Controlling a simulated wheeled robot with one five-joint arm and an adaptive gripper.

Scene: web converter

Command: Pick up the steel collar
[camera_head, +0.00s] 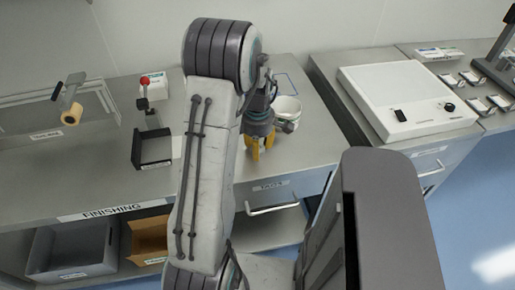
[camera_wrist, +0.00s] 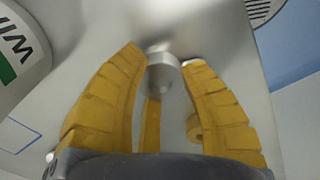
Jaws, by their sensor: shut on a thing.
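The steel collar (camera_wrist: 165,76) is a small grey metal piece in the wrist view, between the tips of my yellow fingers. My gripper (camera_wrist: 166,62) is shut on it. The lower part of the collar is partly hidden by a finger. In the head view my gripper (camera_head: 259,148) points down over the front part of the steel bench, and the collar cannot be made out there. I cannot tell whether the collar is touching the bench.
A white tub (camera_head: 288,108) stands just behind my gripper; it shows with a green label in the wrist view (camera_wrist: 18,50). A black holder (camera_head: 152,150) stands to the left. A white flat device (camera_head: 405,95) lies on the right-hand bench.

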